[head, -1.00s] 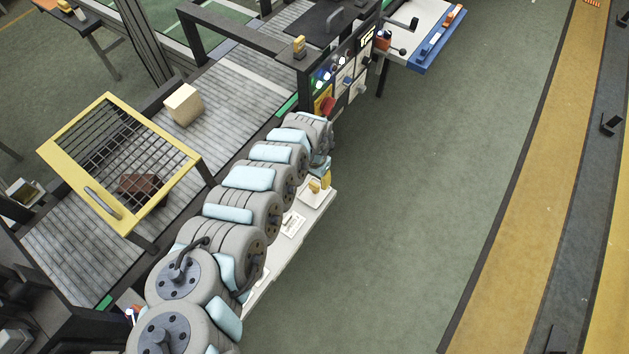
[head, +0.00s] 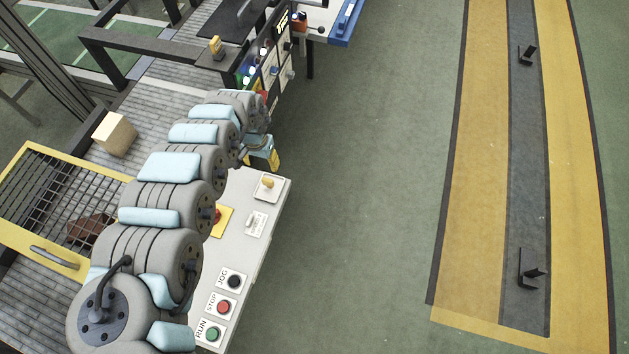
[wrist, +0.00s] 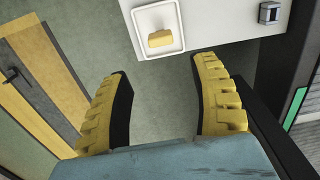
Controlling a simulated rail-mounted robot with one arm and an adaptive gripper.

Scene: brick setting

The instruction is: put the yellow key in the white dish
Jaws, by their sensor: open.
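The yellow key (head: 267,182) shows as a small chunky yellow piece within the white dish (head: 274,195), near the far end of a white panel. In the wrist view the key (wrist: 160,39) lies inside the rim of the square dish (wrist: 179,47). My gripper (head: 268,158) is just beyond the dish in the head view, partly hidden by my arm. In the wrist view my gripper (wrist: 165,66) is open, with nothing between its yellow ribbed fingers. The key is ahead of the fingertips and apart from them.
The white panel (head: 246,264) carries RUN, STOP and JOG buttons (head: 223,307), a small switch (head: 254,224) and a red button on yellow. A conveyor with a yellow-framed mesh guard (head: 68,258) and a tan box (head: 114,134) lies left. Open green floor (head: 370,200) is right.

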